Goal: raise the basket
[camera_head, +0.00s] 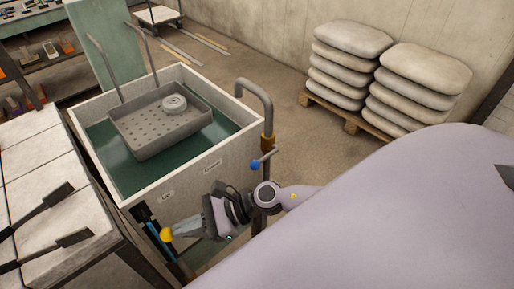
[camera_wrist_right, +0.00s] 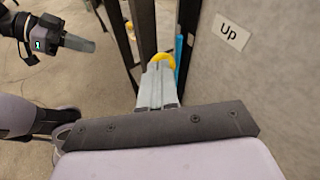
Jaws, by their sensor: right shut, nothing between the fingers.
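A grey perforated basket (camera_head: 152,142) with upright rods hangs in a tank (camera_head: 217,160) of green liquid, a round grey part (camera_head: 174,103) inside it. The basket's rim is above the liquid; its lower part is hidden. The tank front carries an "Up" label (camera_head: 167,196) (camera_wrist_right: 232,32) and a "Down" label (camera_head: 212,166). My right gripper (camera_head: 182,232) is shut and empty, its tips at a yellow knob (camera_head: 166,235) below "Up" (camera_wrist_right: 163,61); I cannot tell whether they touch. My left gripper (camera_wrist_right: 78,43) shows only in the wrist view, its fingers unclear.
A lever with a blue knob (camera_head: 255,165) stands by the tank's right corner, near a bent pipe (camera_head: 256,92). A pale-topped table (camera_head: 30,150) is at left with dark flat-ended pieces over it. Stacked sacks (camera_head: 415,85) stand on a pallet at the back right.

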